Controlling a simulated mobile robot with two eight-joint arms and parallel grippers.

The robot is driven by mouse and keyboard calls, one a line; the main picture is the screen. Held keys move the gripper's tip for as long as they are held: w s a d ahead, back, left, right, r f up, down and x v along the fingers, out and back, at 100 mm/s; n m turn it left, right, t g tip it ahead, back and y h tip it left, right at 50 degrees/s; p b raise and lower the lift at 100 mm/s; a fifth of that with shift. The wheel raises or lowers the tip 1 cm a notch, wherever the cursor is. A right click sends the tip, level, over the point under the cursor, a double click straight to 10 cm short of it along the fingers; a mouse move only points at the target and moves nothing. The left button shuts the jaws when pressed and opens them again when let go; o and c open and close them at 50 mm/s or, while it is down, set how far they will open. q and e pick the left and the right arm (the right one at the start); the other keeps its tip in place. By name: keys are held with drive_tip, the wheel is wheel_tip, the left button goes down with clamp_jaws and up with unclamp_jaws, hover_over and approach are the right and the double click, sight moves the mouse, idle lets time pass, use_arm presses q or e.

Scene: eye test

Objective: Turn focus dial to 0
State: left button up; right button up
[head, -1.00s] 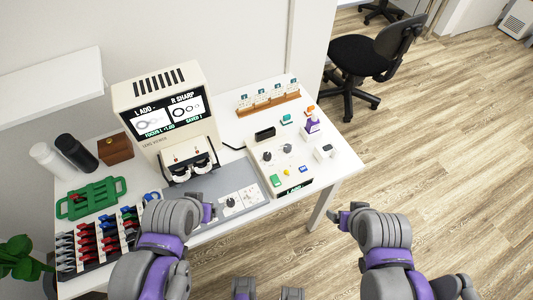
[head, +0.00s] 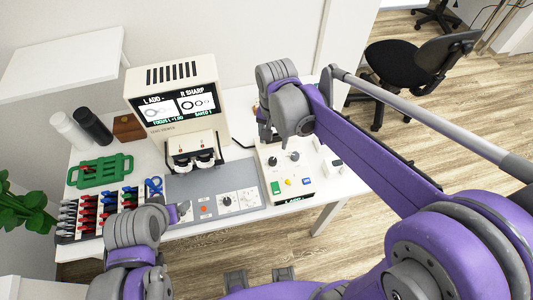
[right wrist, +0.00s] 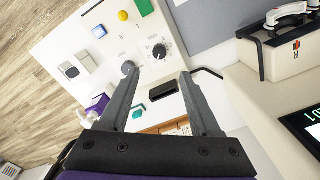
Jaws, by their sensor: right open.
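In the right wrist view these are a dark dial with white scale marks (right wrist: 159,51) and a grey dial (right wrist: 128,67) close to one fingertip. I cannot read which is the focus dial. My right gripper (right wrist: 159,76) is open and empty above the box; it also shows in the head view (head: 265,133). The viewer's screen (head: 178,107) reads "FOCUS L +1.00". My left gripper (head: 184,209) is over the grey panel's front; its jaws are unclear.
The grey panel (head: 190,187) carries more small dials. A green button (head: 275,187) and a yellow one (head: 288,182) are on the control box. A black block (right wrist: 163,90) lies behind it. A rack of coloured handles (head: 104,208) is at left.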

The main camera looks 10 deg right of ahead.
sight(273, 160)
wheel_tip(273, 160, down, 10)
drive_tip(key=shift+s+f+b, duration=0.1)
drive_tip(key=shift+f+b, duration=0.05)
drive_tip(key=shift+b, duration=0.25)
drive_tip(key=shift+c, duration=0.2)
clamp_jaws()
